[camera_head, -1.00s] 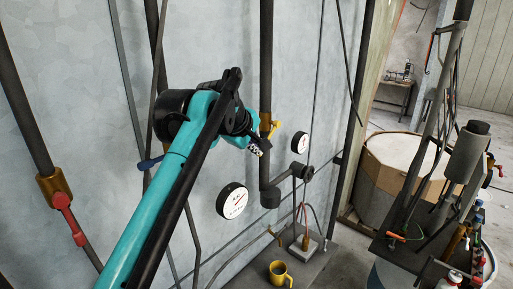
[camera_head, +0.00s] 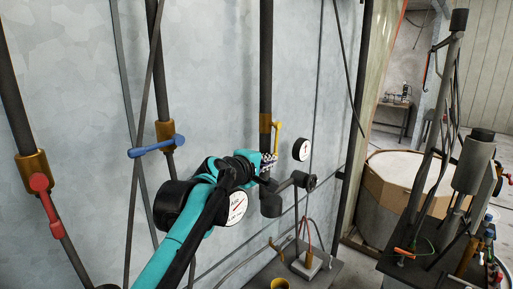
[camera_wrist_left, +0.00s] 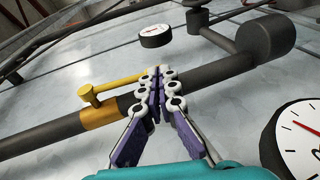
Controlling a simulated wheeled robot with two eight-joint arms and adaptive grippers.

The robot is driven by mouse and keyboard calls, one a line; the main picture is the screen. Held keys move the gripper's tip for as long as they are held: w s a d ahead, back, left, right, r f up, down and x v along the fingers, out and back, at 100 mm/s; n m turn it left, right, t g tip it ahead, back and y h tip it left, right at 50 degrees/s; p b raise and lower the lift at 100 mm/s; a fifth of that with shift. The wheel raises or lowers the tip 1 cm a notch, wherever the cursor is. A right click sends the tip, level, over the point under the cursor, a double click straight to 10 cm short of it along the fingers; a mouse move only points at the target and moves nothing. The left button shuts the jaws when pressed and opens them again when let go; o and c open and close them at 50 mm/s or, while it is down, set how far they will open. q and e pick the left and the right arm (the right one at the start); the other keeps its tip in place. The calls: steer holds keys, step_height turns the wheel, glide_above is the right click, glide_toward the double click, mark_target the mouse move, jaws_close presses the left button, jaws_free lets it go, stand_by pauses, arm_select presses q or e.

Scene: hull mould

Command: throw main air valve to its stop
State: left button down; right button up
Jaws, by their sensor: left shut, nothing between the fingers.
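Three lever valves sit on dark pipes along the grey wall; none has a readable label, so I cannot tell which is the main air valve. The yellow lever (camera_head: 277,136) is on the right pipe, pointing down roughly along it. The blue lever (camera_head: 152,147) lies across the middle pipe. The red lever (camera_head: 46,205) points down along the left pipe. My left gripper (camera_head: 268,165) is shut and empty, just below the yellow lever's free end. In the left wrist view the closed fingertips (camera_wrist_left: 161,90) overlap the lever's end (camera_wrist_left: 140,77); contact is unclear. My right gripper is not in view.
Pressure gauges hang beside the pipes, one (camera_head: 302,149) right of the yellow valve, another (camera_head: 236,208) partly behind my left arm. A yellow mug (camera_head: 279,284) stands below. A pipe elbow (camera_head: 271,204) lies just under the gripper. A large drum (camera_head: 385,217) stands right.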

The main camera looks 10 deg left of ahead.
arm_select(q)
steer(key=shift+w+d+f, duration=0.15)
steer(key=shift+w+d, duration=0.1)
steer(key=shift+w, duration=0.05)
steer(key=shift+f, duration=0.1)
stand_by(0.5)
